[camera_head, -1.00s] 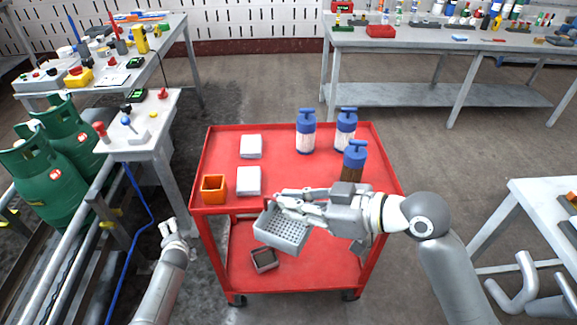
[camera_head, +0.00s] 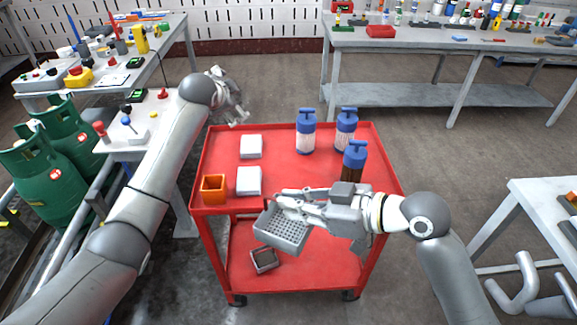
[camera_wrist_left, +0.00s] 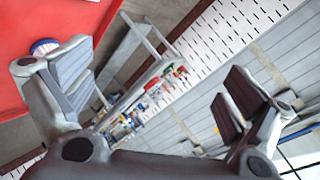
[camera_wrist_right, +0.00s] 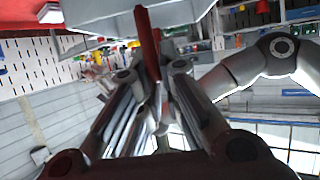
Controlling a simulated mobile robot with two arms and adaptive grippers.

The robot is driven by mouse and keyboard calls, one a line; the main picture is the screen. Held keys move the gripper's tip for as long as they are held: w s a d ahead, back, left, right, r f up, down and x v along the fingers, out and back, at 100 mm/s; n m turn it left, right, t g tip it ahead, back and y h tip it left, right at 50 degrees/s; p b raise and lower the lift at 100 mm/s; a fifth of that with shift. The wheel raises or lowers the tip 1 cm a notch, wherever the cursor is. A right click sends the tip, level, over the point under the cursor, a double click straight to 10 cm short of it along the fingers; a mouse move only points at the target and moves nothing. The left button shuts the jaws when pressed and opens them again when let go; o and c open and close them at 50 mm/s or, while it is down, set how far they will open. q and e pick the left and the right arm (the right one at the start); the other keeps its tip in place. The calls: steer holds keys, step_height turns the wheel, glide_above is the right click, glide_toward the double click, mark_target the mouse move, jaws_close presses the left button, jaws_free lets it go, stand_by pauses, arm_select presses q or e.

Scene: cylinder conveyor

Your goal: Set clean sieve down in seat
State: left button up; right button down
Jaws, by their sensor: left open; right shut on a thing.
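A light grey sieve (camera_head: 281,231) with a perforated bottom hangs in front of the red cart. My right gripper (camera_head: 277,202) is shut on the sieve's far edge. In the right wrist view the sieve (camera_wrist_right: 120,20) fills the top, and the fingers (camera_wrist_right: 157,75) close on a thin reddish-brown part. My left gripper (camera_head: 238,118) is raised above the cart's far left corner, open and empty. In the left wrist view its fingers (camera_wrist_left: 150,90) stand wide apart. I cannot make out a seat for the sieve.
The red cart (camera_head: 290,190) carries an orange square box (camera_head: 213,188), two white blocks (camera_head: 249,181) and several blue-topped bottles (camera_head: 305,132). A dark square tray (camera_head: 264,260) lies on its lower shelf. Green gas cylinders (camera_head: 62,140) stand at left. The cart top's middle is clear.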

arm_select(q)
steer(key=s+d+r+m+g+h, duration=0.15)
steer(key=s+d+r, duration=0.25)
steer(key=d, duration=0.4)
steer(key=m+g+y, duration=0.3)
steer(key=m+g, duration=0.7)
glide_above(288, 228)
steer(key=shift+r+h, duration=0.25)
step_height(288, 228, down, 11)
steer(key=shift+w+f, duration=0.1)
